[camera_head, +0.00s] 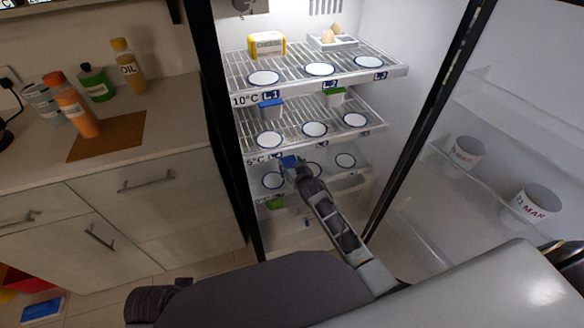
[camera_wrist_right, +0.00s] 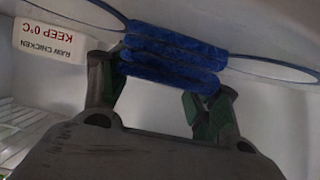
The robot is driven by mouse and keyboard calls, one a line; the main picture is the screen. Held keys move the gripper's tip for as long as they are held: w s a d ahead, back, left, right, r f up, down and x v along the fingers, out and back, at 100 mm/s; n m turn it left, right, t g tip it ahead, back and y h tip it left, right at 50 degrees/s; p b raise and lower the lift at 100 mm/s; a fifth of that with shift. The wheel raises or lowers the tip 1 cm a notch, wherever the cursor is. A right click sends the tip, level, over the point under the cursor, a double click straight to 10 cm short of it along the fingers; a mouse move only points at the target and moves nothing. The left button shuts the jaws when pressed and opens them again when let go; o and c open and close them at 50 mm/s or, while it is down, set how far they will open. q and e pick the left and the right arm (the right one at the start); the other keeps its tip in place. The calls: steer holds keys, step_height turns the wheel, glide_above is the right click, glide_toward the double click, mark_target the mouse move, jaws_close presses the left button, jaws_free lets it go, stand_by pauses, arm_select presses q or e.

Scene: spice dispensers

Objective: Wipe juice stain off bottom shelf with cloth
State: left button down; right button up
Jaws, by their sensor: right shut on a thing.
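My right gripper (camera_head: 297,172) reaches into the open fridge at the bottom shelf (camera_head: 329,167). It is shut on a folded blue cloth (camera_head: 289,161), which also shows between the fingers in the right wrist view (camera_wrist_right: 172,50). The cloth is at the shelf's left half, between the left and middle ringed white circles. I cannot tell whether it touches the shelf surface. No juice stain can be made out; the gripper and cloth hide part of the shelf.
A wire shelf above holds a blue container (camera_head: 271,105) and a green one (camera_head: 335,97). The top shelf holds a yellow box (camera_head: 267,45) and an egg tray (camera_head: 332,42). The fridge door (camera_head: 470,190), with labelled jars, stands open at right. A counter (camera_head: 150,105) with bottles is left.

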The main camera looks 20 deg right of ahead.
steer(key=shift+w+f+b, duration=0.1)
steer(key=shift+w+b, duration=0.25)
steer(key=shift+w, duration=0.95)
steer(key=shift+r+p, duration=3)
steer(key=shift+r, duration=0.1)
